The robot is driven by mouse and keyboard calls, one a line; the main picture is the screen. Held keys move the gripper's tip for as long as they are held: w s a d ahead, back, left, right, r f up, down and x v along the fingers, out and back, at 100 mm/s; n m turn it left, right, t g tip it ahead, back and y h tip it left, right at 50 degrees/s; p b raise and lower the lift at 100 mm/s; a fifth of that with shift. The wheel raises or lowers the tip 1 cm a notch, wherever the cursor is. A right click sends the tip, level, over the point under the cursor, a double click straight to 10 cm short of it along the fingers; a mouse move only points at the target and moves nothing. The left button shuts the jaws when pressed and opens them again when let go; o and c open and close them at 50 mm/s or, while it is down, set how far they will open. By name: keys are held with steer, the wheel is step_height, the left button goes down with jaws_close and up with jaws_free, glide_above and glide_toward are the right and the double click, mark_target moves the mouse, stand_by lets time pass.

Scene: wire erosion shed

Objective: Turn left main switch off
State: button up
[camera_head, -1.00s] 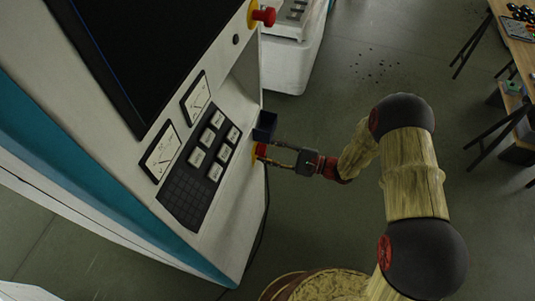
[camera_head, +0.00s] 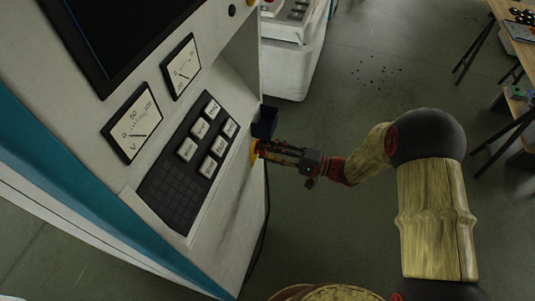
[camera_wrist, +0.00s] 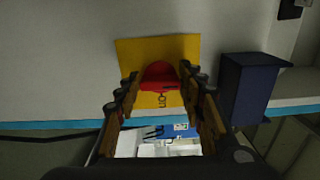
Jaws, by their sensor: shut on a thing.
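The main switch is a red knob (camera_wrist: 159,76) on a yellow plate (camera_wrist: 126,54) fixed to the machine's pale wall. In the wrist view, my gripper (camera_wrist: 160,84) has one finger on each side of the red knob, shut on it. Dark lettering shows on the yellow plate below the knob; it is partly cut off. In the head view, my gripper (camera_head: 262,149) reaches in from the right to the machine's side, and a sliver of the yellow plate (camera_head: 253,152) shows there. The knob itself is mostly hidden by the fingers in that view.
A dark blue box (camera_wrist: 243,88) projects from the wall close beside the switch; it also shows in the head view (camera_head: 265,122). The machine's panel carries two dial gauges (camera_head: 132,122) and a keypad (camera_head: 187,170). Open floor (camera_head: 350,100) lies to the right.

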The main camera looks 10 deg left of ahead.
steer(key=shift+f, duration=0.1)
stand_by(0.3)
steer(key=shift+s, duration=0.1)
steer(key=o, duration=1.1)
steer(key=shift+o, duration=0.4)
steer(key=d, duration=1.2)
steer(key=shift+s, duration=0.4)
